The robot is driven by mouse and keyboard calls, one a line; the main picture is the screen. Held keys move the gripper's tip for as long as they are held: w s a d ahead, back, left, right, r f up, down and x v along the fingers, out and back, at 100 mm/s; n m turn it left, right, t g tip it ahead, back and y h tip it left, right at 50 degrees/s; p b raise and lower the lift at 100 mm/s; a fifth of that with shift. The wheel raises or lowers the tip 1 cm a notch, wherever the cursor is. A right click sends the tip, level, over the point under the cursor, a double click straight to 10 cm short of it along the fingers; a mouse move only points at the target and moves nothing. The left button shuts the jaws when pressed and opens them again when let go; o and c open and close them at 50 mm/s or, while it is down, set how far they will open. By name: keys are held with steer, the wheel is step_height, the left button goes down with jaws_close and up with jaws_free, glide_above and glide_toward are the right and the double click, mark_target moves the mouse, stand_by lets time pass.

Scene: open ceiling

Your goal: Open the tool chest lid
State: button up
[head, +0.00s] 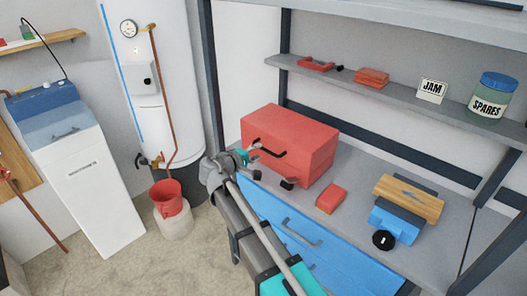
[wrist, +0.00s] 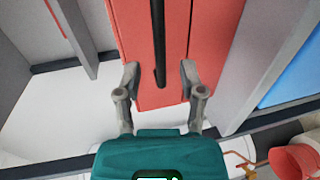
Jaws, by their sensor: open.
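The red tool chest (head: 300,135) stands on the workbench in the head view, and its lid looks shut. A black bar handle (head: 270,151) is on its front face. My gripper (head: 270,166) is in front of that face, near the handle. In the wrist view the chest (wrist: 207,35) fills the upper middle, with the black handle (wrist: 159,45) running upright in the picture. My gripper (wrist: 160,78) is open there, its fingers to either side of the handle's line. I cannot tell whether they touch it.
A small red box (head: 331,199), a wooden block (head: 409,199) and a blue tool (head: 394,224) lie to the chest's right on the workbench (head: 356,180). A shelf (head: 385,92) with a spares jar (head: 493,96) runs above. A red bucket (head: 168,198) is at left.

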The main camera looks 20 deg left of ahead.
mark_target(262, 149)
steer(key=shift+b+x, duration=0.35)
steer(key=shift+x, duration=1.8)
jaws_close()
steer(key=shift+a, duration=0.25)
steer(key=shift+d+r, duration=0.1)
steer(key=shift+d, duration=0.1)
steer(key=shift+a, duration=0.1)
